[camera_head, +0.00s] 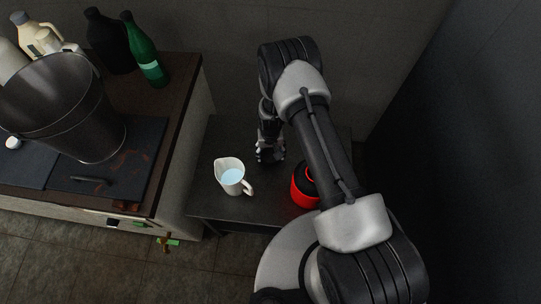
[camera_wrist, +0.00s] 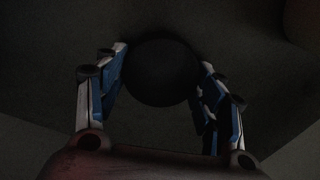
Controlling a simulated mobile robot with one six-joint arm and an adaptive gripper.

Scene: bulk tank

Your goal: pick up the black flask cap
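A round black thing, which looks like the black flask cap (camera_wrist: 162,72), is between the fingers of my gripper (camera_wrist: 163,58) in the wrist view. The fingers are spread wide, one on each side of it. The left fingertip is very close to its edge and a narrow gap shows at the right; contact is not clear. In the head view my gripper (camera_head: 269,154) points down low over the dark table (camera_head: 262,206), and the cap cannot be made out there.
A white jug (camera_head: 231,179) with pale blue liquid stands left of my gripper. A red container with a black top (camera_head: 303,188) is at the right, partly behind my arm. The left counter holds a large metal bucket (camera_head: 66,110) and a green bottle (camera_head: 145,52).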

